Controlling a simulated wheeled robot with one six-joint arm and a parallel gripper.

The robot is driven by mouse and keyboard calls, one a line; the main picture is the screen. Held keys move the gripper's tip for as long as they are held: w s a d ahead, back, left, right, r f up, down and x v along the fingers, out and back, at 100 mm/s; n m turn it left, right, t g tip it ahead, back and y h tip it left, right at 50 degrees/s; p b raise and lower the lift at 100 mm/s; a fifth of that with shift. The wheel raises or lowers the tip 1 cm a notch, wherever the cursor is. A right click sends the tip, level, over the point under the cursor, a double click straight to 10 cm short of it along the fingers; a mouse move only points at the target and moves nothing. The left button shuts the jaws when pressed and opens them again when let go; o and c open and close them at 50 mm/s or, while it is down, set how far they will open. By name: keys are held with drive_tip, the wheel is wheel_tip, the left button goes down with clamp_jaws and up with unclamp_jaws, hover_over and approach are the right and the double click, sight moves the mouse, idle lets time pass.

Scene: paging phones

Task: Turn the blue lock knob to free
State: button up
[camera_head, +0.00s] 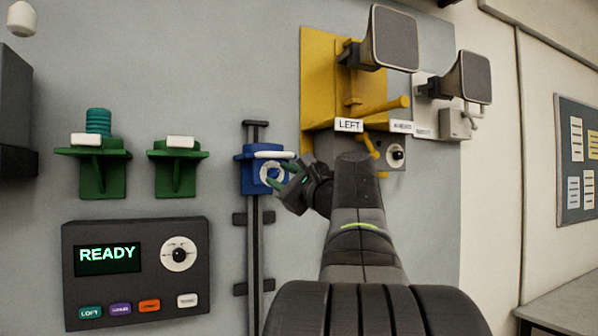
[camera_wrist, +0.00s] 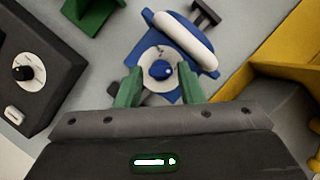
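The blue lock knob (camera_wrist: 161,70) sits at the centre of a white round dial on a blue carriage (camera_wrist: 148,28). In the head view the blue carriage (camera_head: 247,173) rides on a dark vertical rail, with a white bar handle (camera_head: 273,155) across its top. My gripper (camera_wrist: 161,86) has its two green fingers apart, one on each side of the dial, with the knob between them. I cannot tell whether the fingers touch the knob. In the head view my gripper (camera_head: 284,177) reaches the carriage from the right and partly hides the dial.
A dark panel (camera_head: 190,288) with a READY screen, a dial and several buttons is at the lower left. Green brackets (camera_head: 98,178) stand left of the rail. A yellow bracket (camera_head: 318,85) with horn speakers is at the upper right.

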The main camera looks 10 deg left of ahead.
drive_tip(key=shift+x, duration=0.8)
drive_tip(key=c, duration=0.7)
